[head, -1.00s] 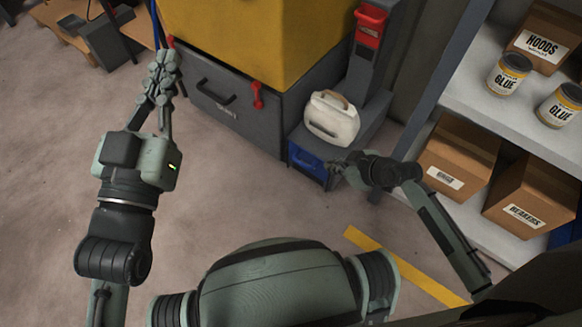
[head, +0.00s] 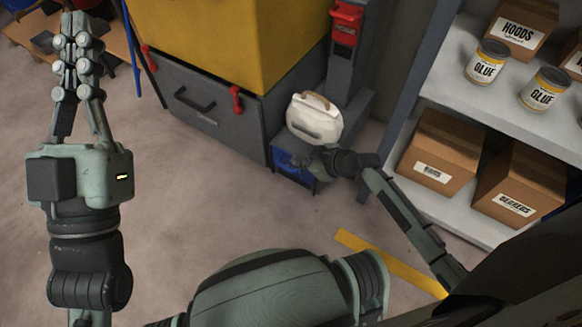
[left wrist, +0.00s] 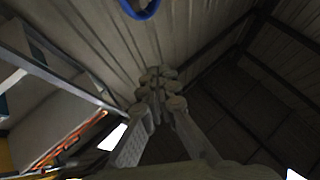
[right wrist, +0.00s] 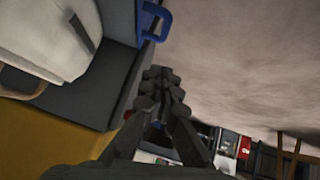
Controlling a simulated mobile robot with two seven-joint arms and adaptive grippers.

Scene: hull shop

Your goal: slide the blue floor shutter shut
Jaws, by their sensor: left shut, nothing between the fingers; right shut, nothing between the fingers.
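The blue floor shutter (head: 288,166) shows low on the front of a grey housing, below a white container. Part of it is hidden behind my right gripper (head: 304,164). In the right wrist view a blue handle (right wrist: 156,20) sticks out beside the grey housing, above the fingertips (right wrist: 160,82) in the picture. My right gripper is shut and empty, close to the shutter; I cannot tell whether it touches. How far the shutter stands open is unclear. My left gripper (head: 77,42) is shut and empty, raised at the far left, away from the shutter.
A white handled container (head: 314,118) stands on the housing. A grey drawer unit (head: 205,110) with red latches under a yellow block (head: 235,40) is to its left. Shelves with boxes (head: 440,145) and glue cans (head: 487,62) stand right.

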